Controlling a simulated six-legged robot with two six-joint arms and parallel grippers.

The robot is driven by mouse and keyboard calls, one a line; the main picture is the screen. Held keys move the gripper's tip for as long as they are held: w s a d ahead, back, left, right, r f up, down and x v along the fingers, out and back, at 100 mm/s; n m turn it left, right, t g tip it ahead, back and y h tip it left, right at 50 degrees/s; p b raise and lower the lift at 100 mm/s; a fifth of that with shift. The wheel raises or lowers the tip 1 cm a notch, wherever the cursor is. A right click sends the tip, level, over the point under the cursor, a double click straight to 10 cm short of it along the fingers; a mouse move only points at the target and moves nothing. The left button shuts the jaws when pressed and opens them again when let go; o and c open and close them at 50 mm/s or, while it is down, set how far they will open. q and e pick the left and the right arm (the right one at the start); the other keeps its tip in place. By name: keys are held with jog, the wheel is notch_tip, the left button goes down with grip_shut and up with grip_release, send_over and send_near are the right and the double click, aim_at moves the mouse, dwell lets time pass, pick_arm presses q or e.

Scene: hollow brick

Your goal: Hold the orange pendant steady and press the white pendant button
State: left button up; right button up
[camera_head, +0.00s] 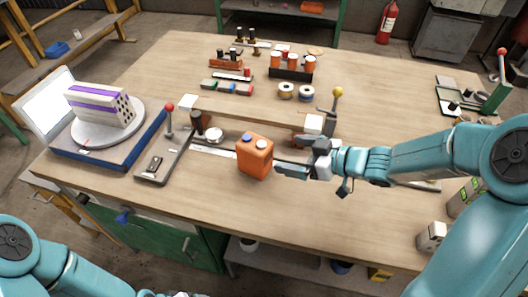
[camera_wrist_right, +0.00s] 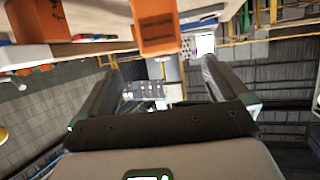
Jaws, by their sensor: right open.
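The orange pendant (camera_head: 255,158) stands upright on the table near the middle, with a blue round button (camera_head: 247,138) on its top.
A red-knobbed lever fixture (camera_head: 165,165) and a turntable (camera_head: 108,125) with a white-purple box are left of the pendant. A wooden bar (camera_head: 250,112) and yellow-knobbed lever (camera_head: 337,92) are behind. Small parts stand at the back. The table front is clear.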

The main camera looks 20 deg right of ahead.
aim_at(255, 149)
jog(key=b+x, duration=0.1)
jog(key=x, duration=1.1)
jog(key=shift+w+a+f, duration=0.1)
jog(key=shift+w+a, duration=0.15)
jog(key=shift+a, duration=0.05)
pick_arm(q)
jog(key=shift+w+d+f, duration=0.1)
jog(key=shift+w+f, duration=0.1)
jog(key=shift+f, duration=0.55)
pick_arm(e)
jog(key=c, duration=1.3)
pick_arm(q)
grip_shut()
pick_arm(e)
jog(key=shift+c, duration=0.2)
